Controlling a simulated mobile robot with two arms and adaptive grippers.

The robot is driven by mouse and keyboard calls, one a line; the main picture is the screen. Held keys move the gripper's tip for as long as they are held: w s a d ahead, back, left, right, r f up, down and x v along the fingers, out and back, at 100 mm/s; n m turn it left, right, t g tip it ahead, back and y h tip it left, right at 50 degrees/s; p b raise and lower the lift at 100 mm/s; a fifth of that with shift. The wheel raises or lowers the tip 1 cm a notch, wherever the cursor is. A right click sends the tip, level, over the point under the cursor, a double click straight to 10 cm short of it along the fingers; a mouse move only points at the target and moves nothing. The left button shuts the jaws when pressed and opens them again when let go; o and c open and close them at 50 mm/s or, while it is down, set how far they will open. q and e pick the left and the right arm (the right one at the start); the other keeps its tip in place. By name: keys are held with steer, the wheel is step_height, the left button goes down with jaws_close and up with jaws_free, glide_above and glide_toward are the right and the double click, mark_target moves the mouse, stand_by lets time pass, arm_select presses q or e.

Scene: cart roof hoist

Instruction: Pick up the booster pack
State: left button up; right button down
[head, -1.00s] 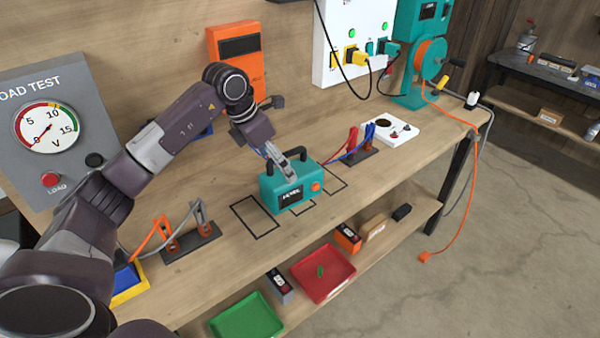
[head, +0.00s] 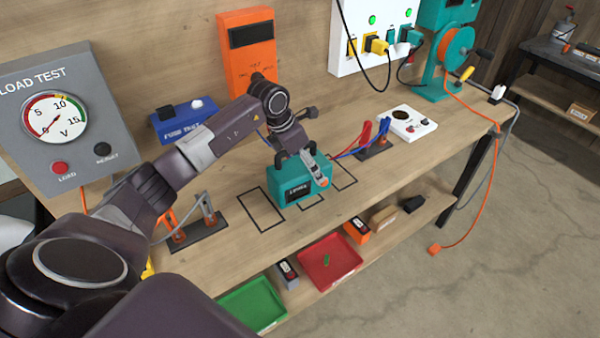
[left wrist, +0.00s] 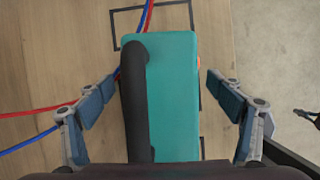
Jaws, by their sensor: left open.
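The booster pack is a teal box (head: 289,186) with a black handle, standing on the wooden bench among black outlined rectangles. In the left wrist view the booster pack (left wrist: 174,95) lies between the two fingers, its black handle (left wrist: 134,95) along its left side. My left gripper (head: 316,170) is above the pack in the head view. In the left wrist view my left gripper (left wrist: 162,95) is open, with a finger on each side of the pack and visible gaps to both. My right gripper is not in view.
Red and blue clamps (head: 375,135) stand on a dark block right of the pack, their cables passing close by. Orange and grey clamps (head: 188,220) stand to the left. A red tray (head: 345,277) and green tray (head: 270,318) are on the lower shelf.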

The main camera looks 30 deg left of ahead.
arm_select(q)
steer(key=shift+s, duration=0.1)
steer(key=shift+c, duration=0.7)
steer(key=c, duration=1.2)
steer(key=shift+w+a+r, duration=0.1)
steer(key=shift+w+r, duration=0.05)
steer(key=shift+w, duration=0.05)
steer(key=shift+c, duration=0.2)
steer(key=shift+r, duration=0.1)
